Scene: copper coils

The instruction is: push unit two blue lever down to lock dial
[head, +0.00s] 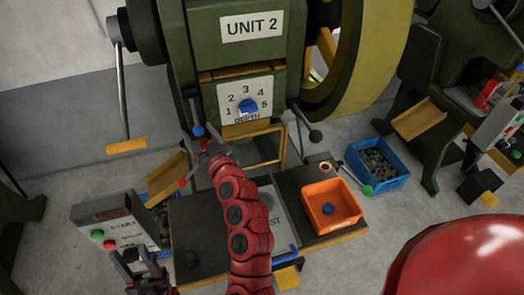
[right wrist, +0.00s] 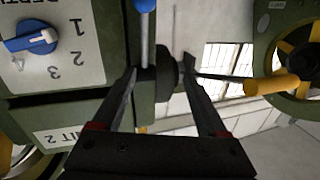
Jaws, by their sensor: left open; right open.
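The blue lever hangs at the left side of the Unit 2 panel, its blue knob (head: 198,131) low beside the dial plate. In the right wrist view, which is turned over, the blue lever knob (right wrist: 145,5) is at the top edge and its rod runs to a dark pivot. The blue dial (head: 247,106) sits on the numbered plate; it also shows in the wrist view (right wrist: 30,38), white mark towards the 1 side. My right gripper (head: 204,147) is open beside the lever knob; its fingers (right wrist: 160,72) are apart with nothing clearly held. My left gripper (head: 138,268) is open at lower left.
A start-button box (head: 112,225) stands near my left gripper. An orange bin (head: 331,206) sits on the machine's table, with a blue crate (head: 377,163) beyond. A yellow-handled lever (head: 126,147) hangs left; a dark-knobbed lever (head: 316,134) is right of the dial.

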